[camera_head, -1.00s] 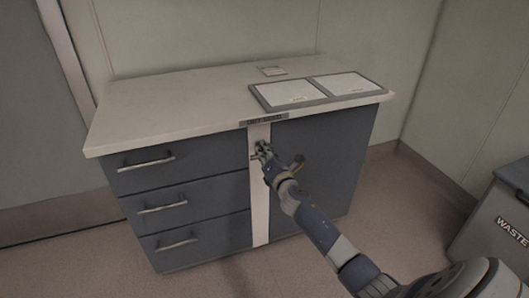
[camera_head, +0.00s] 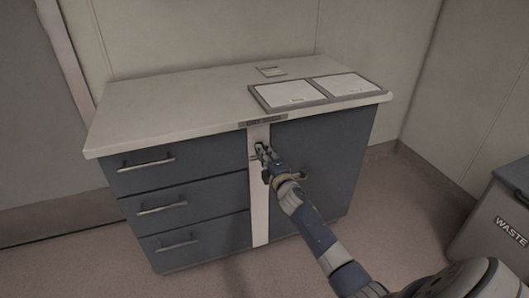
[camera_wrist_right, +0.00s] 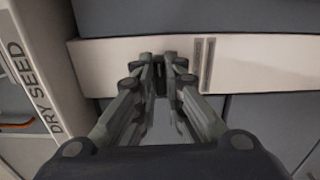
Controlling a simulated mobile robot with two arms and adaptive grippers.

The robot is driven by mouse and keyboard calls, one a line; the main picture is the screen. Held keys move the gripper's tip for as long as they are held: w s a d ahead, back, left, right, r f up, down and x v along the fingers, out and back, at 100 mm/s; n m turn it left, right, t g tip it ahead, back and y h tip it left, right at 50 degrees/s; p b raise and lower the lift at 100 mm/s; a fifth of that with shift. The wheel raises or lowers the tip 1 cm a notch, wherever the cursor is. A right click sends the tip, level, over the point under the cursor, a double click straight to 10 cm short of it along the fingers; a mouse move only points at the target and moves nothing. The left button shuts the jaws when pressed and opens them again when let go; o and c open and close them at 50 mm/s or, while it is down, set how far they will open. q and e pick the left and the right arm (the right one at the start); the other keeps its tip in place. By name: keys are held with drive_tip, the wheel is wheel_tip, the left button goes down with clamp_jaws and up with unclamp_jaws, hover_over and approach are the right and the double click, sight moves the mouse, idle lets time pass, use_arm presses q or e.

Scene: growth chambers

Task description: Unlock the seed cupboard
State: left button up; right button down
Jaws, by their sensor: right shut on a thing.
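The seed cupboard is the blue-grey door (camera_head: 325,165) at the right of the cabinet, and it is closed. A pale upright strip (camera_head: 260,215) runs between this door and the drawers. My right gripper (camera_head: 262,151) is at the upper part of that strip. In the right wrist view its fingers (camera_wrist_right: 160,66) are shut on a small dark piece (camera_wrist_right: 160,77) at the strip. The fingers hide most of that piece, so I cannot tell its shape. The countertop edge there bears a "DRY SEED" label (camera_wrist_right: 33,88). My left gripper is not in view.
Several drawers with bar handles (camera_head: 162,208) are shut on the left. The pale countertop (camera_head: 180,105) holds a framed pair of white panels (camera_head: 318,91) and a small card (camera_head: 271,71). A waste bin (camera_head: 495,225) stands at the right. The floor between is clear.

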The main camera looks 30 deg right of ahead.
drive_tip(key=shift+f+m, duration=0.1)
drive_tip(key=shift+m, duration=0.2)
drive_tip(key=c, duration=1.7)
unclamp_jaws()
drive_tip(key=v, duration=1.2)
